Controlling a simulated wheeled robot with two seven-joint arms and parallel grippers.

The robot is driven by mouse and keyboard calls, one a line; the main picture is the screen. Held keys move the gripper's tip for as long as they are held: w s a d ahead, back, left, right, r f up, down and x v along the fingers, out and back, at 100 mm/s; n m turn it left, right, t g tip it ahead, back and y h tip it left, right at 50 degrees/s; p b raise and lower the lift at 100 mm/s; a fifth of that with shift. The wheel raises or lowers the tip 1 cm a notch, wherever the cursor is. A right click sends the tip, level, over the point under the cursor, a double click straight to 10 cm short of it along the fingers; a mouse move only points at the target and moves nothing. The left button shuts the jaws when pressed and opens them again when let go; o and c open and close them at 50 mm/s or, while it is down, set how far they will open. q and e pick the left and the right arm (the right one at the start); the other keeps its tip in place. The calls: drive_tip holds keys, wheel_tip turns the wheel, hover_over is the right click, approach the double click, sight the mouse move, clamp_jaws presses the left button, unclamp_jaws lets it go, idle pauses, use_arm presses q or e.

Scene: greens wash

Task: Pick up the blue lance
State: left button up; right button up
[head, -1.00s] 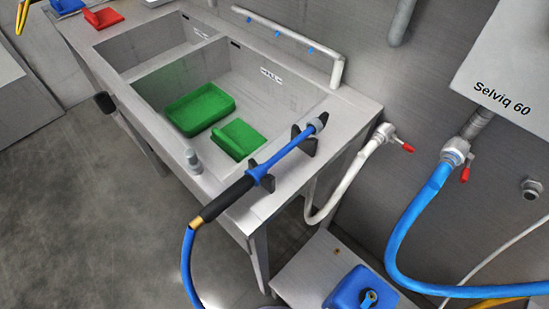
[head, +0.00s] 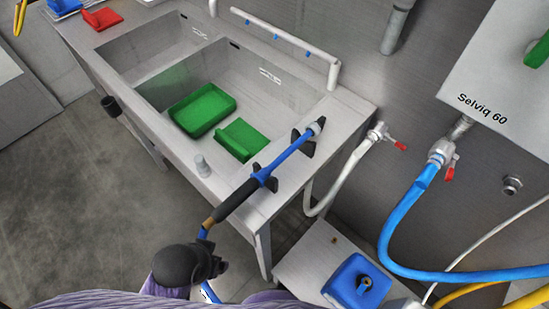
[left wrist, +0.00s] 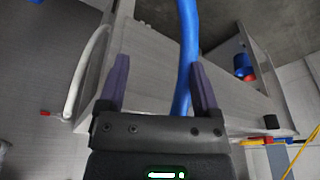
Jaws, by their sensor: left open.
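The blue lance (head: 290,151) lies across black holders on the sink's right-hand rim, its black grip (head: 236,199) pointing toward me. A blue hose (head: 203,233) hangs from its near end and passes behind my arm. My left gripper (head: 218,267), dark and partly hidden by its own wrist, is just below the lance's near end and apart from the grip. In the left wrist view my left gripper (left wrist: 160,65) has its purple fingers spread, with a blue hose (left wrist: 188,45) passing near the right-hand finger. My right gripper is not in view.
A blue canister (head: 357,284) stands on a low table (head: 306,262) at lower right. A wall box (head: 500,75) carries a thick blue hose (head: 402,220). Open floor (head: 80,210) lies to the left.

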use_arm(q)
drive_tip(key=w+a+r+m+t+y, duration=0.1)
drive_tip(key=w+r+m+t, duration=0.4)
drive_tip(key=w+r+t, duration=1)
drive_tip(key=w+d+r+m+g+h+p, duration=0.1)
drive_tip(key=d+r+m+g+h, duration=0.1)
drive_tip(key=d+r+m+h, duration=0.7)
drive_tip(key=d+r+m+g+h, duration=0.25)
drive_tip(key=r+m+h, duration=0.4)
drive_tip(key=m, duration=0.65)
drive_tip(key=m+g+y, duration=0.9)
drive_tip(key=m+g, duration=0.3)
drive_tip(key=m, duration=0.2)
approach(241, 189)
drive_tip(key=d, duration=0.2)
drive_tip(key=x, duration=0.3)
drive_tip(key=a+b+x, duration=0.1)
drive_tip(key=x, duration=0.2)
drive_tip(key=f+x, duration=0.1)
drive_tip(key=x, duration=0.2)
drive_tip(key=shift+w+a+f, duration=0.1)
drive_tip(key=shift+a, duration=0.1)
drive_tip(key=c, duration=0.9)
